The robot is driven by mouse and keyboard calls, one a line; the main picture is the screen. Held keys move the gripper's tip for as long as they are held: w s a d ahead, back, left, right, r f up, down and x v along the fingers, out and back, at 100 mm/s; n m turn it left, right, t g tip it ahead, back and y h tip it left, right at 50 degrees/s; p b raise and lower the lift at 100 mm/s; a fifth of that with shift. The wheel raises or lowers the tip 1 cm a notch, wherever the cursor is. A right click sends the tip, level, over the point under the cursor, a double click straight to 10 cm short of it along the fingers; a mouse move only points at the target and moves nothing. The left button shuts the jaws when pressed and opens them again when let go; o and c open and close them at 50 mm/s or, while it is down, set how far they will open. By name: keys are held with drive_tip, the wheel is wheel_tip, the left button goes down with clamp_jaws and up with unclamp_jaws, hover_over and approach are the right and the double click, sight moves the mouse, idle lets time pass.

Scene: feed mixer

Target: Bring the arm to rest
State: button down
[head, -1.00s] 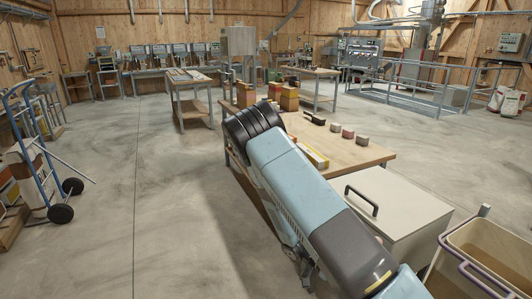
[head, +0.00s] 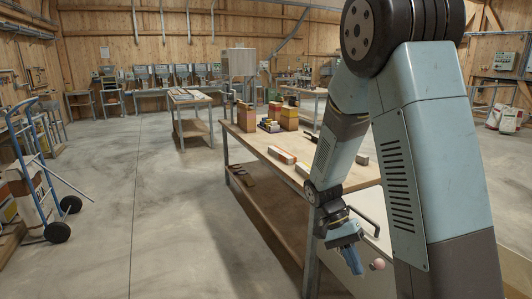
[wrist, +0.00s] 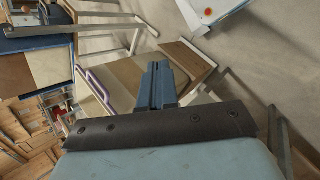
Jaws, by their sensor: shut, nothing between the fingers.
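My arm rises at the right of the head view and bends over, with its forearm hanging down in front of the workbench. My gripper (head: 357,270) is at the lower end, tilted downward beside the white cabinet (head: 377,205) at the bench's right end. In the wrist view my gripper (wrist: 160,66) shows its blue fingers shut together, with nothing held between them. The fingers overlap a tan bin (wrist: 130,72) with a purple handle in that view; I cannot tell the distance between them.
The wooden workbench (head: 262,140) carries several boxes and small parts. A round pinkish knob (head: 377,265) shows close beside my gripper. A blue hand truck (head: 38,165) stands at the left. The concrete floor (head: 130,200) between is clear.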

drive_tip(key=s+r+n+t+y, duration=0.1)
drive_tip(key=s+r+n+t, duration=0.1)
drive_tip(key=r, duration=0.6)
drive_tip(key=s+r+n+t+y, duration=0.2)
drive_tip(key=s+r+t, duration=0.3)
drive_tip(key=r, duration=0.3)
drive_tip(key=s+r+n+t+y, duration=0.1)
drive_tip(key=s+r+n+t, duration=0.1)
drive_tip(key=r+t, duration=0.3)
drive_tip(key=shift+d+v, duration=0.45)
drive_tip(key=shift+v, duration=1.5)
